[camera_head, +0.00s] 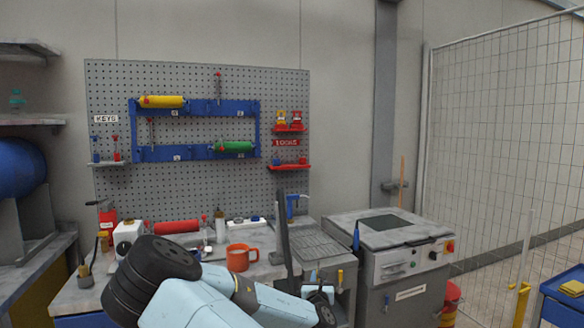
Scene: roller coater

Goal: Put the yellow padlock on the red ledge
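Two small padlock-like shapes hang or stand at the upper red ledge (290,130) on the right of the pegboard, above the sign "LOCKS". They show red and yellow; at this size I cannot tell surely which is the yellow padlock (297,117). A lower red ledge (289,167) below the sign bears small red and blue pieces. My gripper (320,293) is at the bottom middle, dark and small at the end of my pale blue arm, well below and in front of the ledges. Its fingers are not clear, and a small yellow piece (340,276) shows just beside it.
An orange mug (238,258), a red roller (177,227) and several small items crowd the bench under the pegboard. A grey machine (400,265) stands to the right. A mesh fence (500,150) closes the right side. A blue bin (563,300) is at the far right.

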